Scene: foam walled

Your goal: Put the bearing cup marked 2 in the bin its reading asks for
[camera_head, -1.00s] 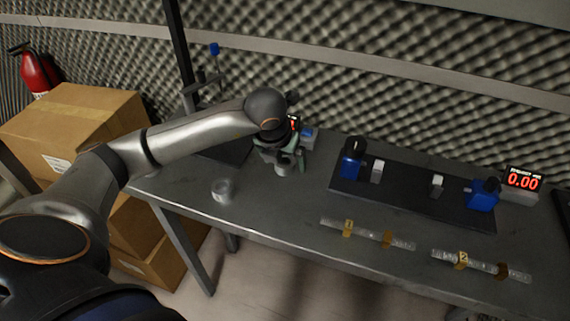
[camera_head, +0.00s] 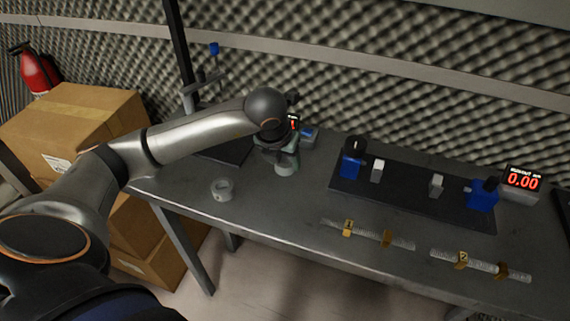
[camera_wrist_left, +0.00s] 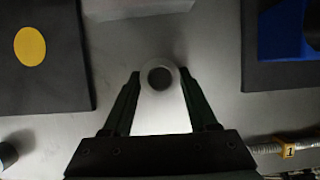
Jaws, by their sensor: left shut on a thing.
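My left gripper (camera_head: 284,158) is shut on a pale round bearing cup (camera_head: 286,169) at the back middle of the table. In the left wrist view the cup's ring-shaped top (camera_wrist_left: 158,78) shows between the fingertips of the left gripper (camera_wrist_left: 160,90). A second cup (camera_head: 222,190) stands on the table to the left, near the front edge. No number is readable on either cup. A display (camera_head: 294,122) behind my wrist is mostly hidden. No bin can be made out. My right gripper is not in view.
A black plate (camera_head: 407,206) with blue fixtures and small pale blocks stands to the right, beside a display (camera_head: 522,179) reading 0.00. Rods tagged 1 (camera_head: 347,228) and 2 (camera_head: 462,260) lie near the front edge. A stand (camera_head: 178,60) rises at the back left.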

